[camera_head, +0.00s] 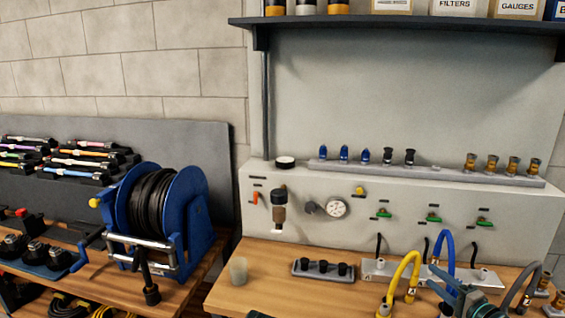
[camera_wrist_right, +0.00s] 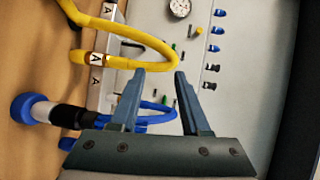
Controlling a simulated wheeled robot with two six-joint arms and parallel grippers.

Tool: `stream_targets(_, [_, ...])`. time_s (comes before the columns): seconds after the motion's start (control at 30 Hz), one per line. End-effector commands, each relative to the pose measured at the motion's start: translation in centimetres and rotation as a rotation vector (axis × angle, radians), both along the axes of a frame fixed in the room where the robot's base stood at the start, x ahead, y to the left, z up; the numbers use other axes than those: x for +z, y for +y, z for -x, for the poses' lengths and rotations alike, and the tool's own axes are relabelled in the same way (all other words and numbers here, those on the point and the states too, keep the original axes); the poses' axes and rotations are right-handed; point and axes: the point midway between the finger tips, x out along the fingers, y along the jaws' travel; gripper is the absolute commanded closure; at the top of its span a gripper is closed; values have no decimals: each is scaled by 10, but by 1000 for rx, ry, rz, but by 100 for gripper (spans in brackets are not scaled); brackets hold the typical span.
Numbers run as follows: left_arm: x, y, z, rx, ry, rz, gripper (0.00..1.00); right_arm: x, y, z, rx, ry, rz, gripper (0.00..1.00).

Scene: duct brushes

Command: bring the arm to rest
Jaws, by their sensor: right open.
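My right gripper (camera_head: 452,284) shows at the bottom right of the head view, in front of the hoses. In the right wrist view the right gripper (camera_wrist_right: 160,74) is open, with nothing between its two fingers. A yellow hose (camera_wrist_right: 140,65) curves just beyond the fingertips there. A blue hose (camera_wrist_right: 155,108) passes behind the fingers. In the head view the yellow hose (camera_head: 401,268) is left of the gripper, the blue hose (camera_head: 450,245) arches behind it, and a grey hose (camera_head: 525,285) is to its right. My left gripper is in neither view.
A grey panel (camera_head: 300,180) with a gauge (camera_head: 336,208) and green valves stands behind the wooden bench (camera_head: 250,285). A row of small fittings sits on its ledge (camera_head: 455,176). A blue hose reel (camera_head: 190,215) stands left. A clear cup (camera_head: 238,270) is near the bench's left edge.

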Motion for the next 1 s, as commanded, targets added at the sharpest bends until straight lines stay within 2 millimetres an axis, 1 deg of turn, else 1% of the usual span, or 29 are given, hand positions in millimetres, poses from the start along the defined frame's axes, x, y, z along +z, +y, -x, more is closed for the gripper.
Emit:
stream_targets(0.03, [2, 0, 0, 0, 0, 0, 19, -3, 12, -3, 28, 18, 18, 54])
stream_targets(0.17, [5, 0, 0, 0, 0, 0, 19, -16, 48, -10, 114, 72, 73, 54])
stream_targets(0.27, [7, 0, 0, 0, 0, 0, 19, -29, 82, -14, 200, 126, 132, 54])
stream_targets(0.37, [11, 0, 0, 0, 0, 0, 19, -45, 123, -14, 307, 193, 209, 54])
stream_targets(0.4, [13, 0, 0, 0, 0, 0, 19, -53, 143, -12, 360, 225, 248, 54])
stream_targets(0.47, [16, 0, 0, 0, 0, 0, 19, -67, 175, -7, 452, 280, 318, 54])
stream_targets(0.5, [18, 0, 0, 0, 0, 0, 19, -76, 197, -2, 516, 320, 372, 54])
stream_targets(0.6, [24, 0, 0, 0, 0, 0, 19, -101, 247, 18, 677, 419, 516, 54])
stream_targets(0.67, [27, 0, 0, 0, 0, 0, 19, -114, 271, 32, 768, 476, 607, 54])
stream_targets(0.7, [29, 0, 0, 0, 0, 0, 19, -121, 285, 42, 827, 513, 671, 54])
stream_targets(0.83, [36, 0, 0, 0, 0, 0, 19, -141, 319, 77, 996, 627, 886, 54])
stream_targets(0.9, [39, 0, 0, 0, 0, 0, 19, -148, 331, 94, 1071, 683, 1006, 54])
stream_targets(1.0, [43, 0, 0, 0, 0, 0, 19, -152, 342, 115, 1154, 752, 1167, 54])
